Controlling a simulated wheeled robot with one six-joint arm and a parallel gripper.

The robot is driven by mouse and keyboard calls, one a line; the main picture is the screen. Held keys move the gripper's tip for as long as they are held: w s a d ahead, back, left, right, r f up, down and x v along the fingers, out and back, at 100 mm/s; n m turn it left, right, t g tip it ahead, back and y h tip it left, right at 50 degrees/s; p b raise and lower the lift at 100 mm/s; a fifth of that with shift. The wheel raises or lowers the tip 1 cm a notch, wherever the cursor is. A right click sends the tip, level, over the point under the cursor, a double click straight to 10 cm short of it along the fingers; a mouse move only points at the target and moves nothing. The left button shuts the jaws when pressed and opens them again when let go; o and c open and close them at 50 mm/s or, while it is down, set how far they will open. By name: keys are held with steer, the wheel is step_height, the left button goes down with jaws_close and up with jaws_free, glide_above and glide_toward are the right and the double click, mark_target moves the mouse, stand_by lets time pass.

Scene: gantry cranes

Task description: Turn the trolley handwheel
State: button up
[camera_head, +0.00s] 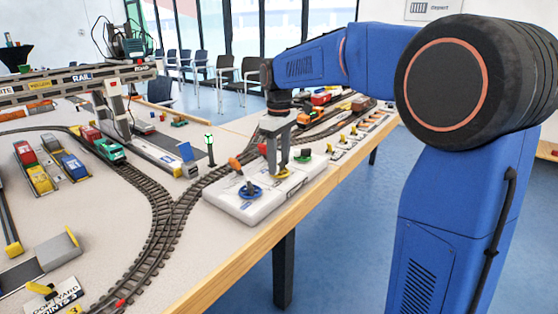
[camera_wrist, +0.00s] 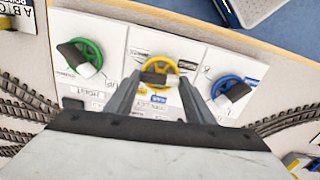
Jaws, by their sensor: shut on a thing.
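A white control box (camera_head: 238,208) on the table carries three handwheels in a row. In the wrist view they are a green handwheel (camera_wrist: 91,52), a yellow handwheel (camera_wrist: 170,82) and a blue handwheel (camera_wrist: 219,88). Their small labels are too unclear to tell which is the trolley's. My gripper (camera_wrist: 160,79) points down with a finger on either side of the yellow wheel, shut on its dark grip bar. In the head view my gripper (camera_head: 278,171) stands over the box, and its fingers partly hide the yellow wheel. The blue wheel (camera_head: 250,191) shows in front.
Model tracks (camera_head: 168,208) curve past the box's left side. A signal post (camera_head: 209,148) stands behind it. A model gantry crane (camera_head: 108,92) spans the tracks at left. The table's wooden edge (camera_head: 235,258) runs along the near side.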

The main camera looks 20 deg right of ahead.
steer(key=m, duration=0.4)
steer(key=shift+m, duration=2)
steer(key=o, duration=1.1)
steer(key=shift+c, duration=0.2)
steer(key=shift+r, duration=0.2)
step_height(320, 180, up, 17)
